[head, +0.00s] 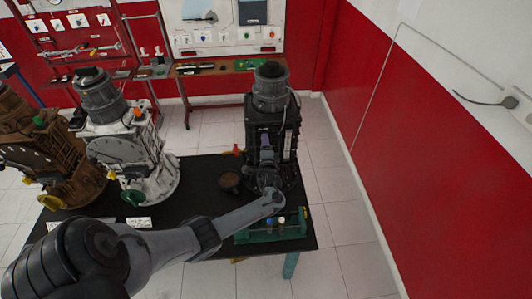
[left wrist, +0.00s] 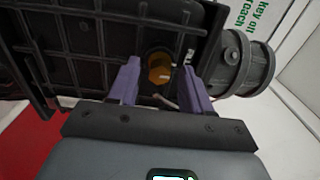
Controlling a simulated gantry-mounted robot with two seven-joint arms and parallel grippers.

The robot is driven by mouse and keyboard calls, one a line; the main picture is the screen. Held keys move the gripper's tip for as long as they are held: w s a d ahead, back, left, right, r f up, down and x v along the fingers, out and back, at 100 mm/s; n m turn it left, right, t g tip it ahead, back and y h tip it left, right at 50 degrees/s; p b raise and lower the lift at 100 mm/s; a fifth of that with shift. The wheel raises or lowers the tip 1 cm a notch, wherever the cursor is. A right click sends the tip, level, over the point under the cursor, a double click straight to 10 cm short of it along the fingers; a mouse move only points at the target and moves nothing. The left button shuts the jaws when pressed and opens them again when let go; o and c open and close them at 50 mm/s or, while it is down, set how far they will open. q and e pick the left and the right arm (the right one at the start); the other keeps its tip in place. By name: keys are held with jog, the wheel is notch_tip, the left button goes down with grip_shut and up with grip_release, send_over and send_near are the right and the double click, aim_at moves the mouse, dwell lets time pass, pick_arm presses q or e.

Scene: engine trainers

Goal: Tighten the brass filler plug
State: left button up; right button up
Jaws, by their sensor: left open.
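The brass filler plug (left wrist: 160,68) shows in the left wrist view as a golden-brown round piece in a dark recess of the black engine's ribbed housing (left wrist: 95,45). My left gripper (left wrist: 159,80) is open. Its two purple fingers stand on either side of the plug, with a gap to each; I cannot tell how deep they reach. In the head view my left arm reaches from the lower left to the front of the black engine trainer (head: 284,135), and the plug is hidden there. My right gripper is not in view.
The engine stands on a black table (head: 190,222). A white engine (head: 145,160) and a brown engine (head: 35,140) stand further left.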

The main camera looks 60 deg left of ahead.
pick_arm(q)
jog(key=v, duration=1)
jog(key=shift+d, duration=0.15)
jog(key=shift+s+f, duration=0.1)
jog(key=s+d+f+m+h, duration=0.1)
jog(key=s+d+f+m, duration=0.1)
jog(key=s+f, duration=0.55)
jog(key=s+d+f+h, duration=0.35)
jog(key=d+h, duration=0.25)
jog(key=d, duration=0.3)
jog(key=s+d+r+n+g+h, duration=0.2)
jog(key=s+d+r+h, duration=0.2)
jog(key=d, duration=0.6)
jog(key=s+d+r+n+g+h, duration=0.2)
jog(key=s+d+r+h, duration=0.3)
jog(key=d, duration=0.5)
jog(key=shift+s+d+r+n+g, duration=0.3)
jog(key=shift+s+r+n, duration=0.3)
jog(key=shift+s+r, duration=0.8)
jog(key=shift+w+r, duration=0.3)
jog(key=shift+w, duration=0.05)
